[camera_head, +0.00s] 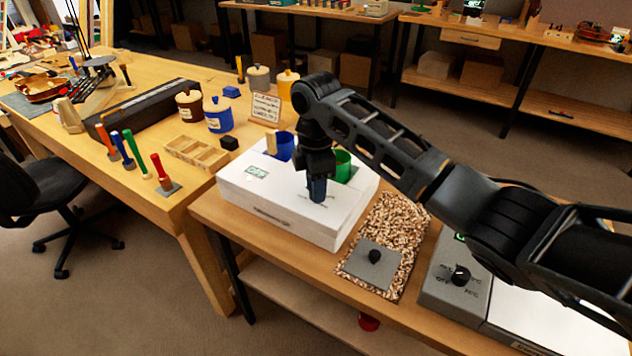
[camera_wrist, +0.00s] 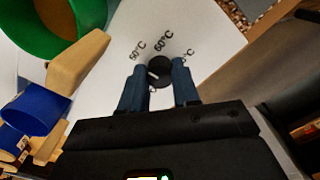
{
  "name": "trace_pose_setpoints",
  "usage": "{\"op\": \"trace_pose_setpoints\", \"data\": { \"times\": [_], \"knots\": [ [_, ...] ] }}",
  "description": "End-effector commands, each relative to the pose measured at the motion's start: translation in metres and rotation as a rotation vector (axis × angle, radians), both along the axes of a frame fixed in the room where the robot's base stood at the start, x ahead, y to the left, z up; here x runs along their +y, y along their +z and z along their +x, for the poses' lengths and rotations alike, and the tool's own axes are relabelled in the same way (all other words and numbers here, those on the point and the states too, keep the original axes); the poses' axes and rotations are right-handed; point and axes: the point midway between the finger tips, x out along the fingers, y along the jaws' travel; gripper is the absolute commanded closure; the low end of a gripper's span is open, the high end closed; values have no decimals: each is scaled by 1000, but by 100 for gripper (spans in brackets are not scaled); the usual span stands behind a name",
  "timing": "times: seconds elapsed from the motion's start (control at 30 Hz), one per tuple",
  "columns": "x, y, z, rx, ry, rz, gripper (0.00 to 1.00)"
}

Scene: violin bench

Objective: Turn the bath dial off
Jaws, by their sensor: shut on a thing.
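The bath is a white box (camera_head: 280,213) on the front bench, with blue (camera_head: 283,143) and green (camera_head: 343,164) pots set in it. Its black round dial (camera_wrist: 159,70) has a pale pointer mark. Printed marks of 50°C and 60°C and a partly hidden third stand around it on the white top. My gripper (camera_head: 318,194) points down at the bath's top. In the wrist view my gripper's blue fingers (camera_wrist: 158,85) are on both sides of the dial, shut on it. In the head view the dial is hidden by my gripper. Any off mark is hidden.
A grey unit with another knob (camera_head: 459,275) stands farther right. Jars and handled tools stand on the left bench (camera_head: 150,200).

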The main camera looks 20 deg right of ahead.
Motion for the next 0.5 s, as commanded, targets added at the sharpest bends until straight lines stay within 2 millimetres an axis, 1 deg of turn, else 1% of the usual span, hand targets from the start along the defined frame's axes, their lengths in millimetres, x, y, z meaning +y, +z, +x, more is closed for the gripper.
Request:
{"op": "trace_pose_setpoints", "data": {
  "times": [0.5],
  "knots": [
    [0, 0, 0, 1, 490, 1, 100]
  ]
}}
